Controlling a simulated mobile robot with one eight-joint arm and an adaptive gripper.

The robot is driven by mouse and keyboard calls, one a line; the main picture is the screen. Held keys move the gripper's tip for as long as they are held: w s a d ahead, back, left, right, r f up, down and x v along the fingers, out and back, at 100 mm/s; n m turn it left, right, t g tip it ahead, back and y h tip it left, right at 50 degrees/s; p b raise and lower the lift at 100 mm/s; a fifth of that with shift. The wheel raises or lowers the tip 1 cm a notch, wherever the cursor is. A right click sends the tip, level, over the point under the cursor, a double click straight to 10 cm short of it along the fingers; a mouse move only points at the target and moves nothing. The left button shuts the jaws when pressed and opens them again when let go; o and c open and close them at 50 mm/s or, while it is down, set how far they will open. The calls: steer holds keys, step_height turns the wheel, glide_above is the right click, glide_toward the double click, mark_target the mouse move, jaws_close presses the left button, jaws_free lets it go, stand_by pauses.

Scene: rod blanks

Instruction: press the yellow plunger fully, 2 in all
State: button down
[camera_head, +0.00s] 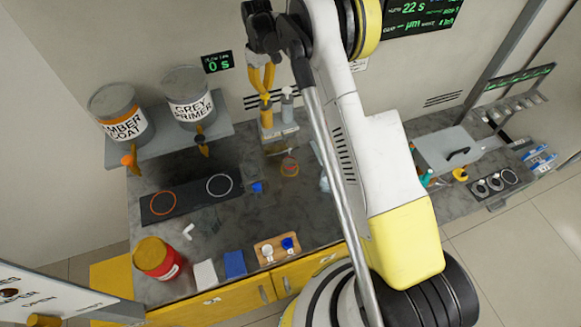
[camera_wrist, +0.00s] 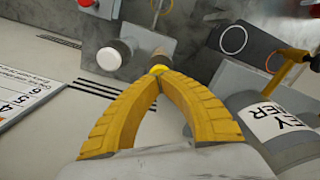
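My gripper (camera_head: 265,95) has its two yellow fingers together at the tips, with nothing seen between them. In the wrist view the closed fingertips (camera_wrist: 157,78) are right at the yellow plunger (camera_wrist: 158,69), which shows as a small yellow patch just beyond them. In the head view the fingertips are over the top of the yellow dispenser (camera_head: 266,118) at the back wall and hide most of its plunger. I cannot tell whether they touch it or how far down it is.
A grey-white dispenser (camera_head: 287,107) stands close to the right of the yellow one. Amber coat (camera_head: 124,128) and grey primer (camera_head: 190,111) cans sit on a shelf at left. A red jar (camera_head: 160,262) stands at front left. A small wall display (camera_head: 216,62) reads 0 s.

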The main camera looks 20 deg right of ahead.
mark_target(265, 95)
steer(key=shift+f+b, duration=1.55)
steer(key=shift+f, duration=0.45)
steer(key=shift+r, duration=0.15)
steer(key=shift+r+p, duration=1.2)
steer(key=shift+r, duration=1.5)
steer(key=shift+f, duration=0.2)
